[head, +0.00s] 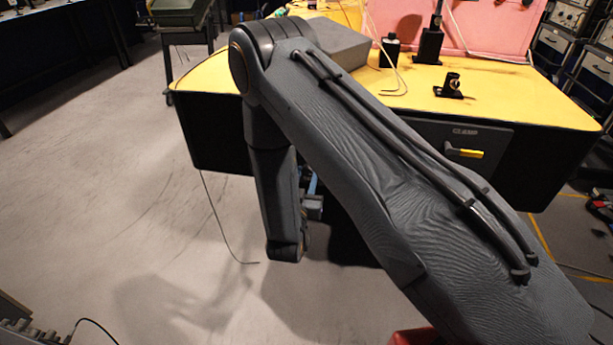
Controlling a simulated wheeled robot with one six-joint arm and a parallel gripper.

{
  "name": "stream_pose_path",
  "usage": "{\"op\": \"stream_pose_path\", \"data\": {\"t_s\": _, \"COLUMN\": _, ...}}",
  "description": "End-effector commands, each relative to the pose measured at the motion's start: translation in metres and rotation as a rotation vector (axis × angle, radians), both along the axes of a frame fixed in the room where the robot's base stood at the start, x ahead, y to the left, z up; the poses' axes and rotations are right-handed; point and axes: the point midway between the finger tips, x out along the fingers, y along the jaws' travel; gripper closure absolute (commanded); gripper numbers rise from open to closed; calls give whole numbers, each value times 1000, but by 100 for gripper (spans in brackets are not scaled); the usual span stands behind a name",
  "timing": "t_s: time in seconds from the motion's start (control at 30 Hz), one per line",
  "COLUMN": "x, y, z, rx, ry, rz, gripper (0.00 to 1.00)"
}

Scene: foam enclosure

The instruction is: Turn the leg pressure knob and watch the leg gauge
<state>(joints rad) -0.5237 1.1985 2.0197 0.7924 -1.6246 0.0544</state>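I cannot make out a leg pressure knob or a leg gauge in the head view. A dark panel (420,131) on the front of the yellow-topped bench is labelled "CLAMP". It carries a handle with a yellow end (465,152). My arm crosses the middle of the picture and bends down in front of the bench. It covers part of the bench front and top. My gripper's fingers do not show; the end of my arm is hidden behind its own links.
A thin cable hangs to the floor. The pale floor (110,170) at left is mostly clear.

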Motion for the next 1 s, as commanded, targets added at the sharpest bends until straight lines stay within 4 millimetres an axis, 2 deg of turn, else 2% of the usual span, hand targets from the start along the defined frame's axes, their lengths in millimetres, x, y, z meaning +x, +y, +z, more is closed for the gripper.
{"op": "stream_pose_path", "data": {"t_s": 0.07, "x": 0, "y": 0, "z": 0, "rx": 0, "ry": 0, "rz": 0, "gripper": 93}}
{"op": "stream_pose_path", "data": {"t_s": 0.47, "x": 0, "y": 0, "z": 0, "rx": 75, "ry": -21, "rz": 0, "gripper": 93}}
{"op": "stream_pose_path", "data": {"t_s": 1.0, "x": 0, "y": 1, "z": 1, "rx": 517, "ry": -142, "rz": -1, "gripper": 93}}
